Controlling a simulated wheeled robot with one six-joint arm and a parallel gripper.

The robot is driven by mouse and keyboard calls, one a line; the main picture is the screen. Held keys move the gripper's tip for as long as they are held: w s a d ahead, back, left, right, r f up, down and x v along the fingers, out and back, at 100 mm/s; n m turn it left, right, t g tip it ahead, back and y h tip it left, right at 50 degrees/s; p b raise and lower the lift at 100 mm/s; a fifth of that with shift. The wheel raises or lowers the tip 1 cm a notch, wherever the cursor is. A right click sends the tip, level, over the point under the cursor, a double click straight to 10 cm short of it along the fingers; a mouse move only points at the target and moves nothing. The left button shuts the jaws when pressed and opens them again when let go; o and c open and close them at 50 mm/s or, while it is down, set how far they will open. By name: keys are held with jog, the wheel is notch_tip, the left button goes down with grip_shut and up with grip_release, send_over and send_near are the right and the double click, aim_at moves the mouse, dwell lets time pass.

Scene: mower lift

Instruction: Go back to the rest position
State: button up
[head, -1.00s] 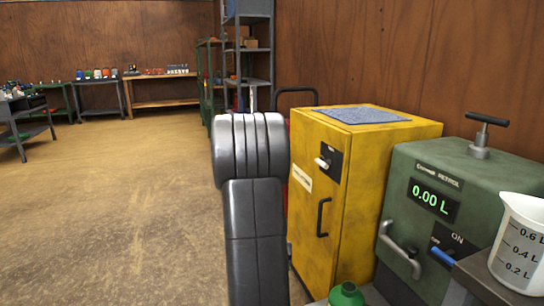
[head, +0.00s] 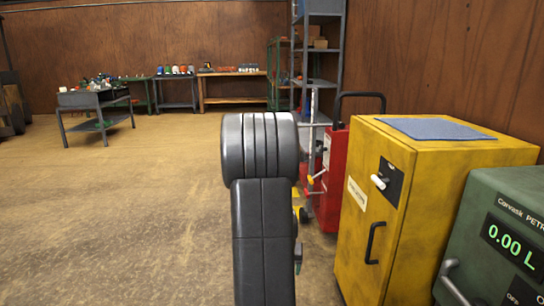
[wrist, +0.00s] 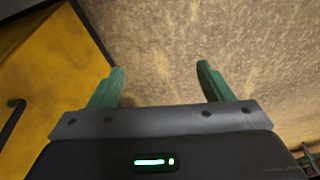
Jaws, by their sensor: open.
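My gripper (wrist: 160,88) shows in the wrist view with its two green fingers apart and nothing between them. Bare floor lies beyond the fingertips. In the head view my dark arm stands upright in the middle and hides most of the gripper. The yellow cabinet (head: 400,210) is to the right of my arm in the head view, and its yellow side (wrist: 50,65) fills the left of the wrist view.
The green petrol dispenser (head: 505,235) reads 0.00 L at the right edge. A red machine (head: 333,180) on a trolley stands behind the cabinet. A grey shelf (head: 325,60), workbenches (head: 233,99) and a small table (head: 95,100) stand farther back. The floor at left is clear.

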jog(key=s+d+r+m, duration=0.1)
jog(key=s+d+m, duration=0.1)
jog(key=d, duration=1.1)
jog(key=shift+s+m+h, duration=0.4)
jog(key=shift+s, duration=0.1)
jog(key=shift+a+f, duration=0.1)
